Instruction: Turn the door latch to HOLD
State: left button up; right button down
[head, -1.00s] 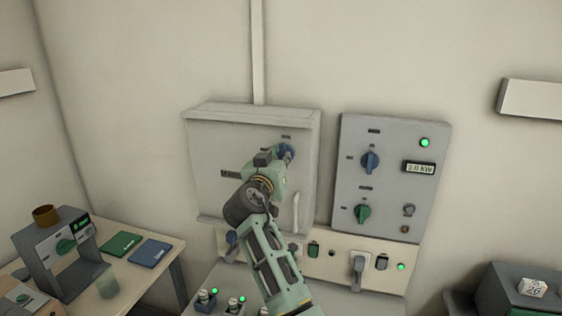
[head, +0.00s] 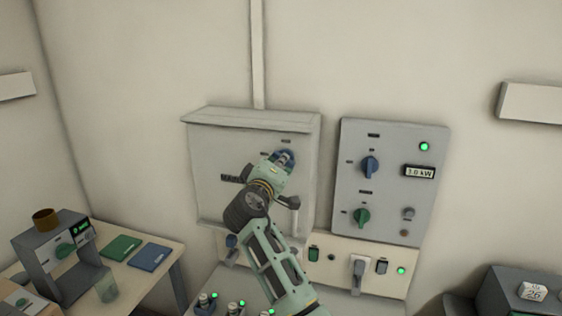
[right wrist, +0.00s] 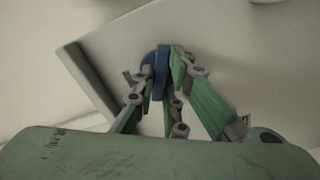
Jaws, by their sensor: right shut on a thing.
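The door latch (head: 289,155) is a blue round knob on the front of a grey wall cabinet (head: 215,160). It also shows in the right wrist view (right wrist: 157,62), with its grip between the green fingers. My right gripper (head: 283,160) is shut on the latch, and its fingers (right wrist: 163,75) touch the grip from both sides. The hand hides part of the latch in the head view. The small labels around the latch are too small to read. My left gripper is not in view.
A grey panel (head: 388,215) right of the cabinet carries a blue knob (head: 370,167), a green knob (head: 362,216) and a display (head: 420,171) reading about 1.0 kW. A side table (head: 172,256) stands at left.

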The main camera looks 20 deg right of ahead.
jog(key=shift+r+n+p, duration=0.1)
jog(key=shift+n+p, duration=1.2)
jog(key=shift+n, duration=1.5)
jog(key=c, duration=1.8)
grip_release()
jog(key=v, duration=1.2)
